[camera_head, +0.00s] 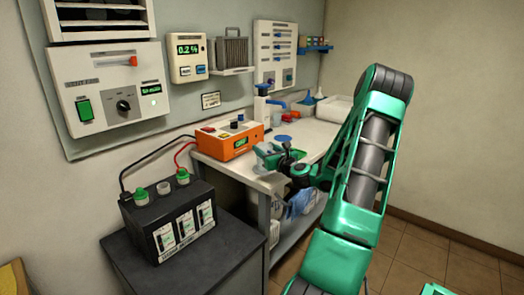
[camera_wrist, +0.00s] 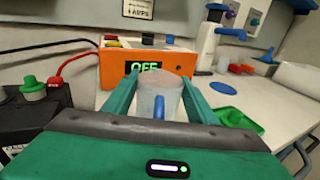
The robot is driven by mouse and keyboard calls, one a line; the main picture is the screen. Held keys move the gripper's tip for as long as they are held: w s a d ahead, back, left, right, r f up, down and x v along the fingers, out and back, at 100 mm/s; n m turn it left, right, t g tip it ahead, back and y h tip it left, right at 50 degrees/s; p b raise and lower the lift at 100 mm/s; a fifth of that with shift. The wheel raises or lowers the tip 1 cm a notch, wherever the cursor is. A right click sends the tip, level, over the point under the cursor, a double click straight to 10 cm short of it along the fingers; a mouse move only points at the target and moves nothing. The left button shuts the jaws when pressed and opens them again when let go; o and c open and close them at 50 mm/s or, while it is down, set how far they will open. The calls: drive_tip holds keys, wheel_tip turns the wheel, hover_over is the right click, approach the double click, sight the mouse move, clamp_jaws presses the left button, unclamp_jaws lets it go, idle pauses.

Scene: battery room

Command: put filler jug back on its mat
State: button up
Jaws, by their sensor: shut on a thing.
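The filler jug (camera_wrist: 172,97) is a translucent, whitish cup with a blue handle, upright between my fingers in the wrist view. My gripper (camera_wrist: 158,90) is shut on it, with one green finger on each side. I cannot tell whether the jug touches the bench.
The orange charger (camera_head: 228,140) reading OFF stands just behind the jug. A black battery (camera_head: 170,220) with red and black leads is at left.

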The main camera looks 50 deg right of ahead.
drive_tip(key=shift+f, duration=0.15)
drive_tip(key=o, duration=1)
drive_tip(key=v, duration=1)
drive_tip(key=shift+s+a, duration=0.1)
drive_tip(key=shift+s, duration=0.2)
